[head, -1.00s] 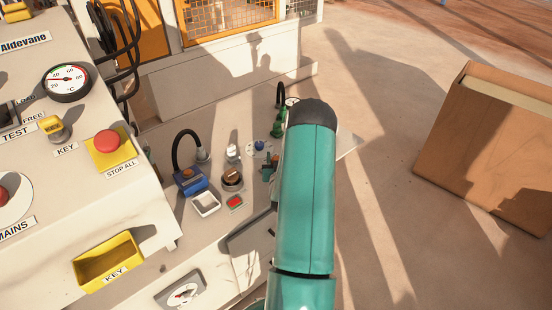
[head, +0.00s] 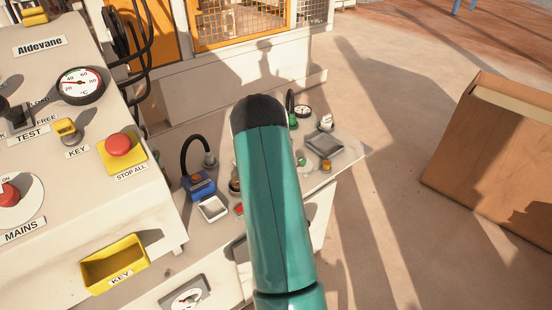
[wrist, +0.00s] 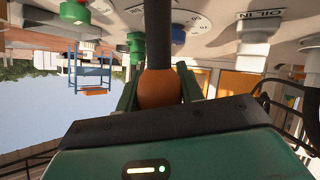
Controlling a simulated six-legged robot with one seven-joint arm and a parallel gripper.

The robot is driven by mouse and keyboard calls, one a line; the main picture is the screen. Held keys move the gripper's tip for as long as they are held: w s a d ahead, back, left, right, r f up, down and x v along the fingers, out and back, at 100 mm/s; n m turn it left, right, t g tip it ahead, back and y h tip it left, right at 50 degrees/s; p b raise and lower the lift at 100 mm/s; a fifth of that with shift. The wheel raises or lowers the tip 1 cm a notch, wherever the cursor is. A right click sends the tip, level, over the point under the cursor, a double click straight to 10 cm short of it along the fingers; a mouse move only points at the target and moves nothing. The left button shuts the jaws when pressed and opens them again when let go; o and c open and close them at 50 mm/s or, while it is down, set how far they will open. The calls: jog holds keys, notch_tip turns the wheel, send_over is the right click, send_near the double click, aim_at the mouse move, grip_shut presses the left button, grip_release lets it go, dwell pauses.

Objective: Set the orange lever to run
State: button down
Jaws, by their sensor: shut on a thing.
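The orange lever shows in the wrist view as a black rod with a round orange knob (wrist: 158,92). My gripper (wrist: 158,84) has its green fingers on both sides of this knob and is shut on it. The rod runs from the knob to the panel at the top of that view. No run mark for the lever is readable. In the head view my teal arm hides the gripper and the lever.
In the head view, a red stop button (head: 118,145) and yellow key tray (head: 115,262) are left; a wooden box (head: 490,150) stands right.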

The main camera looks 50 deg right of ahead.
jog(key=shift+w+f, duration=0.1)
jog(key=shift+w, duration=0.3)
jog(key=shift+w+d+f, duration=0.2)
jog(key=shift+w+f, duration=0.15)
jog(key=shift+w, duration=0.2)
jog(key=shift+f, duration=0.1)
jog(key=c, duration=0.9)
grip_release()
jog(key=v, duration=1.4)
jog(key=shift+r, duration=0.25)
jog(key=shift+w+d, duration=0.15)
